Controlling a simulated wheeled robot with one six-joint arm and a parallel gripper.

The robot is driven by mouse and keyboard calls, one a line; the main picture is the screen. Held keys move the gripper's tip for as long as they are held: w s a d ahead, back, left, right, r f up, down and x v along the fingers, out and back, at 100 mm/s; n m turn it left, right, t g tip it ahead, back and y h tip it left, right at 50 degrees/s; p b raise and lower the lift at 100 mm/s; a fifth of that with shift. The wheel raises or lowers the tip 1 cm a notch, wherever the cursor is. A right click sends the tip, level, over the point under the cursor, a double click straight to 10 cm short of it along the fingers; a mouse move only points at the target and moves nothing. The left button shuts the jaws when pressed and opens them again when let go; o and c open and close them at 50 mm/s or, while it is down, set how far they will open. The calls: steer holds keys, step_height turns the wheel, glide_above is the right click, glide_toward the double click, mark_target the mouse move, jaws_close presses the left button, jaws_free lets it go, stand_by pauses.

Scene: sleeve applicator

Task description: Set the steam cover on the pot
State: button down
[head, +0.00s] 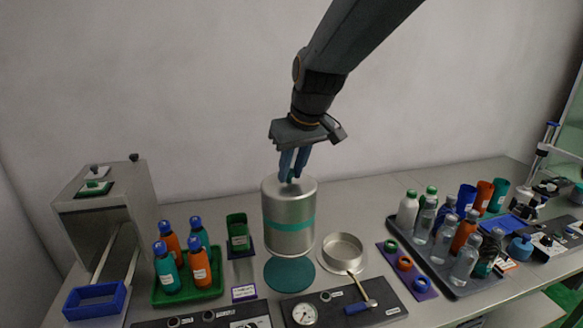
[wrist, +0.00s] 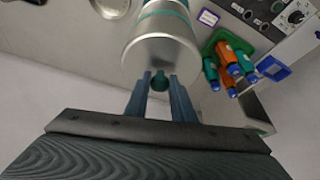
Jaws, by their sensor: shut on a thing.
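The steam cover (head: 289,235), a tall silver cylinder with a teal band, hangs upright above the bench. My gripper (head: 292,177) is shut on the small green knob on its top. The wrist view shows the knob (wrist: 160,82) between the two blue fingers and the cover's silver top (wrist: 160,55) beyond. A shallow round silver vessel (head: 343,248), likely the pot, stands right of the cover; it also shows in the wrist view (wrist: 112,6). The cover is apart from it. A flat teal disc (head: 289,275) lies on the bench below the cover.
A green tray (head: 187,290) with several bottles and a green container (head: 238,232) stand left. A dark panel (head: 340,307) with a gauge and a blue-headed mallet lies in front. Right are a ring holder (head: 407,270) and a grey tray (head: 470,283) of bottles.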

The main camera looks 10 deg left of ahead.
mark_target(293, 186)
step_height(293, 186, down, 12)
steer(key=b, duration=0.6)
steer(key=shift+b, duration=0.3)
stand_by(2.1)
steer(key=shift+f, duration=0.1)
steer(key=c, duration=0.9)
jaws_free()
steer(key=shift+c, duration=0.2)
steer(key=shift+r+p, duration=2.3)
steer(key=shift+r, duration=0.7)
